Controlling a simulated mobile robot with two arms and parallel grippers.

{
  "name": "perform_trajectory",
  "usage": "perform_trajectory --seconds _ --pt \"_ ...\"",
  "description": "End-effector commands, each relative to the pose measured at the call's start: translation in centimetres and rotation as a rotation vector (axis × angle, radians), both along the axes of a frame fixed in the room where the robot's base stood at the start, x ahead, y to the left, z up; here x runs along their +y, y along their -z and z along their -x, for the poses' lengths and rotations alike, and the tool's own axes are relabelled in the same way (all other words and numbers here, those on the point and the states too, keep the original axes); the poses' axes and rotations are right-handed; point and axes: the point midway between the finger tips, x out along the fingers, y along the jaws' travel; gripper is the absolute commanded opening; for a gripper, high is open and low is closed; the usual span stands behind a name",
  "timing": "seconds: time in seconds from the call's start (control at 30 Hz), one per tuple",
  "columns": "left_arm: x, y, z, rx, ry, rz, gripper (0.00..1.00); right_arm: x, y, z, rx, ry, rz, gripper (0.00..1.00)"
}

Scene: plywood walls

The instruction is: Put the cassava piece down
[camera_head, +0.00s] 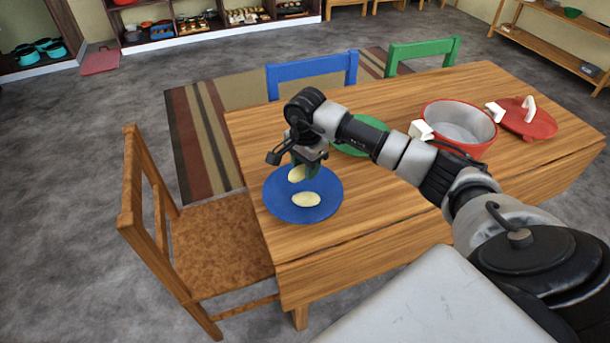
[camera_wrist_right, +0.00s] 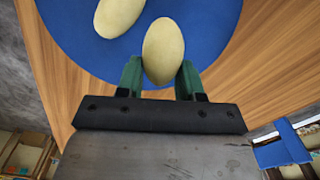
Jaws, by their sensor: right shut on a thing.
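My right gripper (camera_head: 304,168) is shut on a pale yellow cassava piece (camera_head: 297,174), above the blue plate (camera_head: 276,209) on the wooden table. In the right wrist view the held cassava piece (camera_wrist_right: 163,52) sits between the green fingertips (camera_wrist_right: 160,78), with the blue plate (camera_wrist_right: 205,18) beneath. I cannot tell whether the held piece touches the plate. A second cassava piece (camera_head: 306,199) lies on the plate, nearer the front; it also shows in the right wrist view (camera_wrist_right: 117,17). My left gripper is not in view.
A green plate (camera_head: 358,148), partly behind my right arm, a red pot (camera_head: 461,122) and a red lid (camera_head: 528,119) are on the table (camera_head: 355,207). A wooden chair (camera_head: 215,240) stands at the left. Blue (camera_head: 313,73) and green (camera_head: 424,52) chairs are behind.

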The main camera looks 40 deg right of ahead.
Motion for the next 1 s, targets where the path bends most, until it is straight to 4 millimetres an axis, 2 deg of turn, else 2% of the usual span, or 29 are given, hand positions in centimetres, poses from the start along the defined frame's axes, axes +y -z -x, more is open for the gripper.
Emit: perform_trajectory --seconds 0.13,0.33,0.63,0.67,0.7,0.73,1.0 --pt "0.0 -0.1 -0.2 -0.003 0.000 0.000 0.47 0.2 1.0 0.0 0.001 0.001 -0.002 0.14" --pt "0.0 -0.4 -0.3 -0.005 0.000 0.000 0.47 0.2 3.9 0.0 0.002 0.001 -0.002 0.14" --pt "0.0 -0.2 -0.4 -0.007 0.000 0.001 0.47 0.2 4.4 0.1 0.003 -0.001 -0.001 0.14" --pt "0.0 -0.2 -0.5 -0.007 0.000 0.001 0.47 0.2 4.5 0.1 0.003 -0.001 -0.001 0.38" --pt "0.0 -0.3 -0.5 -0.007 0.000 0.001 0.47 0.2 4.4 0.1 0.004 -0.001 0.000 0.44" --pt "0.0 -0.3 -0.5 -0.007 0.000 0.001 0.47 0.2 4.4 0.1 0.004 -0.001 0.000 0.47" --pt "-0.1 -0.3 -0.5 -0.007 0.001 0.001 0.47 0.2 4.5 0.1 0.005 -0.002 0.000 0.47"
